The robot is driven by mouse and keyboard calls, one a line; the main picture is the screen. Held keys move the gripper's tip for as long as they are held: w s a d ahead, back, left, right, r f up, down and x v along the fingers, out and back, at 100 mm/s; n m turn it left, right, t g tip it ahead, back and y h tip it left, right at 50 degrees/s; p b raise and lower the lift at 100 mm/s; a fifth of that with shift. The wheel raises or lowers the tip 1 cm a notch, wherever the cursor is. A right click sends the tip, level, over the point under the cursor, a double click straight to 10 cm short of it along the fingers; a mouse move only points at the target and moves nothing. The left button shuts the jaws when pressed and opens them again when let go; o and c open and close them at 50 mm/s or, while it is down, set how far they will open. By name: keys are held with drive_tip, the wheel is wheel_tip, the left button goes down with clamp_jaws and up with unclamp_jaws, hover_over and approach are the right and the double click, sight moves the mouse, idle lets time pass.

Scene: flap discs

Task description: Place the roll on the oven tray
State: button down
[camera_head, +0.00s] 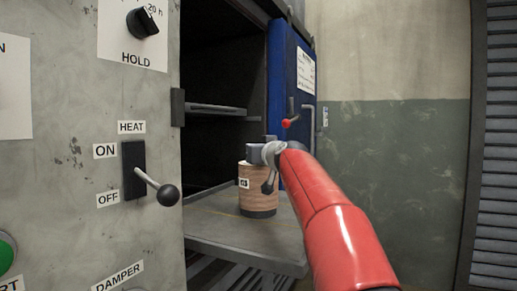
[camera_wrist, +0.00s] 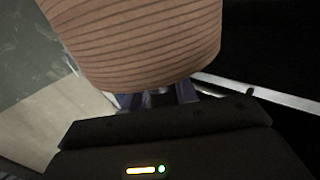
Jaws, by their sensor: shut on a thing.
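The roll (camera_head: 258,189) is a brown ribbed cylinder with a dark band at its base and a small white label. It is upright over the oven tray (camera_head: 225,229), a grey shelf that sticks out of the open oven; I cannot tell whether its base touches the tray. My gripper (camera_head: 262,154) is at the top of the roll and shut on it. In the wrist view the roll (camera_wrist: 140,40) fills the upper middle, close to the gripper (camera_wrist: 160,98); the fingertips are mostly hidden there.
The oven's blue door (camera_head: 290,85) stands open on the right, with a red-knobbed handle (camera_head: 286,123). A grey control panel with a HEAT lever (camera_head: 168,194) is on the left. An inner rack (camera_head: 217,108) shows in the dark oven. Bare tray lies left of the roll.

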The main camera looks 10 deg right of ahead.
drive_tip(key=shift+s+r, duration=0.1)
drive_tip(key=shift+r, duration=0.15)
drive_tip(key=c, duration=1.5)
unclamp_jaws()
drive_tip(key=shift+f, duration=0.25)
drive_tip(key=o, duration=0.4)
drive_tip(key=shift+r, duration=0.1)
drive_tip(key=s+b, duration=0.1)
drive_tip(key=s, duration=0.3)
drive_tip(key=s+d+b, duration=0.1)
drive_tip(key=s, duration=0.3)
drive_tip(key=s+d+b, duration=0.1)
drive_tip(key=s+b, duration=0.1)
drive_tip(key=s, duration=0.1)
drive_tip(key=shift+s, duration=0.4)
